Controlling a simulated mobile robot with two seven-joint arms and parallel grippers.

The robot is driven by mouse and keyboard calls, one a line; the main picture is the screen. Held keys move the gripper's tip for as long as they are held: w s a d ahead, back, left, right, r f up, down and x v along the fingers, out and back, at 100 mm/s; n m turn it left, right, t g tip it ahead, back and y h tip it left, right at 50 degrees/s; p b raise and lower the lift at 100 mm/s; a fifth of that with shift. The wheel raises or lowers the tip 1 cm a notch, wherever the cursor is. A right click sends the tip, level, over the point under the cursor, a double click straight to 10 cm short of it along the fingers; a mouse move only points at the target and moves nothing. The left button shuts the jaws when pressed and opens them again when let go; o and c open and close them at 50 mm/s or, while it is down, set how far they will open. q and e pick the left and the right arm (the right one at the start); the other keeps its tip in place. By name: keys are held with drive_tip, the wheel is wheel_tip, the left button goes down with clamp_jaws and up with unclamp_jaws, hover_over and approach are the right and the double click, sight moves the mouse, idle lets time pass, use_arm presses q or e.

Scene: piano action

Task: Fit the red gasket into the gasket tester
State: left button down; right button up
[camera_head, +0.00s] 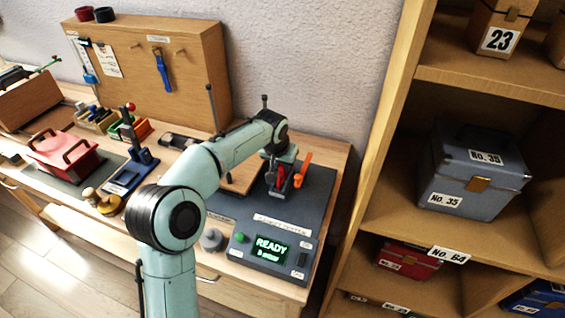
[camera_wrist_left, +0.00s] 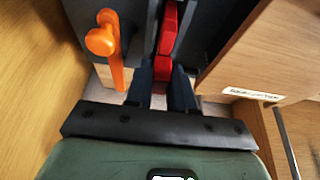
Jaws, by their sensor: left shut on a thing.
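The gasket tester (camera_head: 318,200) is a dark grey unit at the right end of the bench. Its green-lit display (camera_head: 271,249) reads READY. My left gripper (camera_head: 283,182) is over the back of the tester, beside an orange lever (camera_head: 302,170). In the left wrist view, the gripper (camera_wrist_left: 163,76) is shut on the red gasket (camera_wrist_left: 168,42), a narrow red strip between and beyond the fingers. The orange lever stands to the left there (camera_wrist_left: 103,42). The fingers hide part of the gasket, and I cannot tell whether it is seated. My right gripper is not in view.
A wooden shelf unit (camera_head: 393,140) with numbered boxes stands close on the right. A wooden tool board (camera_head: 205,80) rises behind the bench. A grey knob-like piece (camera_head: 212,240) sits left of the display.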

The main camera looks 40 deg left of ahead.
use_arm(q)
drive_tip(key=shift+f, duration=0.45)
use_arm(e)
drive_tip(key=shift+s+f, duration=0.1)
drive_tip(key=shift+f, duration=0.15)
use_arm(q)
drive_tip(key=c, duration=0.6)
unclamp_jaws()
drive_tip(key=shift+c, duration=0.2)
drive_tip(key=shift+r+p, duration=1.45)
drive_tip(key=shift+r, duration=0.85)
drive_tip(key=shift+r+p, duration=0.95)
drive_tip(key=shift+r, duration=0.55)
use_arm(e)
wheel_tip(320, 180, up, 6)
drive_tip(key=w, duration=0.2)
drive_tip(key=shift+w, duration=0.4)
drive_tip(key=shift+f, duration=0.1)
